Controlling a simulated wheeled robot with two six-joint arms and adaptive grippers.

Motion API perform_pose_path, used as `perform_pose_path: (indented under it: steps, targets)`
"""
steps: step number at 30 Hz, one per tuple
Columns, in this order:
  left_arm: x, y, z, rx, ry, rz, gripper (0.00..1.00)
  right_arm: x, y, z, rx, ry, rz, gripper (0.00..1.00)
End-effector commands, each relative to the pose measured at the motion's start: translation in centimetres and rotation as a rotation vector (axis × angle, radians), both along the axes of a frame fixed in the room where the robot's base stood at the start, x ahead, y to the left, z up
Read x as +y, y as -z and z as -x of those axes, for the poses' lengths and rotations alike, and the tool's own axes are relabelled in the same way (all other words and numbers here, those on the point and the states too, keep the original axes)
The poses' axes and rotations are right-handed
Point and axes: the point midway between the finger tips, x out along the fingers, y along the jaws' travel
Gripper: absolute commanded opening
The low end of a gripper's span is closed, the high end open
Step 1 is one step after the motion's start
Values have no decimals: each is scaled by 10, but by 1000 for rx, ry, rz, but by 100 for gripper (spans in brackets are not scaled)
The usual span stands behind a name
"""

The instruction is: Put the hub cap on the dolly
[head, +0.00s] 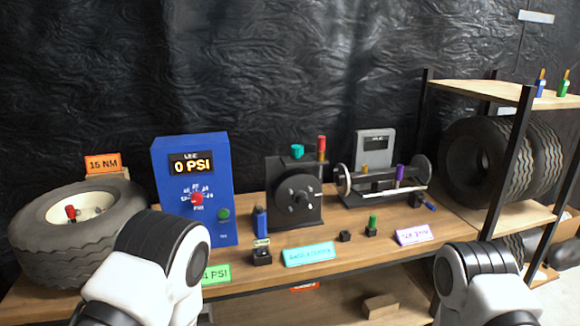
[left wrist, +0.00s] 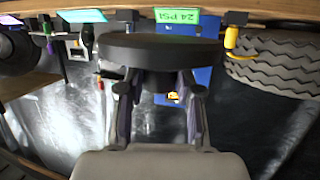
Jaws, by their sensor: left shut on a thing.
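In the left wrist view, my left gripper (left wrist: 160,88) is shut on a dark, flat, round thing (left wrist: 160,50), which looks like the hub cap. It is seen nearly edge-on across the fingertips and hides part of the blue box behind it. In the head view only white and black links of my two arms show at the bottom; neither gripper shows there. I cannot make out a dolly in either view.
A wooden bench (head: 340,245) carries a tyre (head: 80,225), a blue gauge box (head: 190,180) reading 0 PSI, a black device (head: 295,195) and a spindle stand (head: 385,185). A rack with tyres (head: 490,160) stands at right. A wooden block (head: 380,306) lies below.

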Motion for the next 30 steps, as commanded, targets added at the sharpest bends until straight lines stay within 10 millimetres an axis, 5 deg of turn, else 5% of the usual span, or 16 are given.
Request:
perform_pose_path:
  steps: [4,20,25,30]
  targets:
    - [0,7,30,0,5,-3,0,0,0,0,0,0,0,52]
    - [-4,6,30,-3,25,-3,0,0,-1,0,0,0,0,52]
    - [-28,-3,29,-4,181,1,0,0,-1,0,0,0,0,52]
    - [-74,-18,28,-10,463,0,0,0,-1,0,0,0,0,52]
